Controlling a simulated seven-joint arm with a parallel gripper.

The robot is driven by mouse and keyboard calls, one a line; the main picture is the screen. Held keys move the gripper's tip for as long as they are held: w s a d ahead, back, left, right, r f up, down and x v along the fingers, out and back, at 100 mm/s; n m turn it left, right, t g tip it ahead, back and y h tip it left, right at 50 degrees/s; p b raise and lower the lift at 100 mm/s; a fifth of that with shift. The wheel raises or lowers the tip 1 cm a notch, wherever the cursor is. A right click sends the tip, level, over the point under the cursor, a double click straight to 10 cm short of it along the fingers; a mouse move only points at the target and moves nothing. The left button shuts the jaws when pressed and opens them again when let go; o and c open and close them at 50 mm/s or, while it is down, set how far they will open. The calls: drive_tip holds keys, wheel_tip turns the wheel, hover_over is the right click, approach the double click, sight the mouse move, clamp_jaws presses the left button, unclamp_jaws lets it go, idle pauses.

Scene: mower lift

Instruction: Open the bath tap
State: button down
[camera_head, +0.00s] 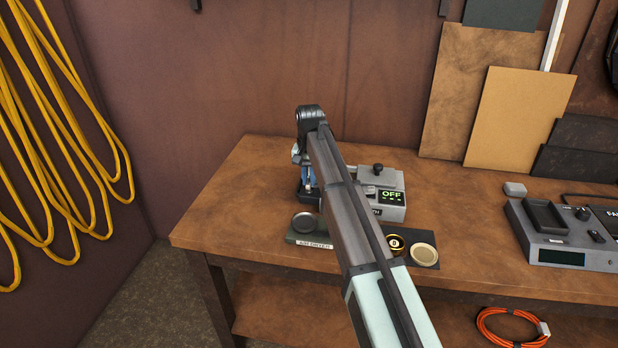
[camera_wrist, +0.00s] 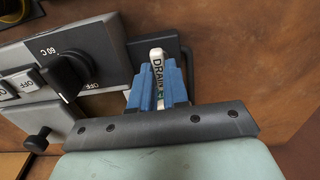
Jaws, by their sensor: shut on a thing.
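A white lever marked DRAIN (camera_wrist: 156,54) stands between my blue fingers in the wrist view. My gripper (camera_wrist: 159,82) is shut on this lever. In the head view my gripper (camera_head: 308,180) is at the left end of a grey bath unit (camera_head: 388,207), mostly behind my arm. The lower part of the lever is hidden by my fingers.
A small dish (camera_head: 305,222) sits on a tray labelled AIR DRYER (camera_head: 314,244) at the bench front. A round tan dish (camera_head: 424,254) lies right of my arm. Another grey device (camera_head: 562,232) stands at right. The bench's left end (camera_head: 215,215) is clear.

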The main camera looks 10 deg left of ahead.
drive_tip(key=shift+n, duration=0.4)
drive_tip(key=n, duration=0.3)
drive_tip(key=shift+n, duration=0.4)
drive_tip(key=n, duration=1.3)
drive_tip(key=shift+n, duration=0.3)
drive_tip(key=c, duration=1.1)
unclamp_jaws()
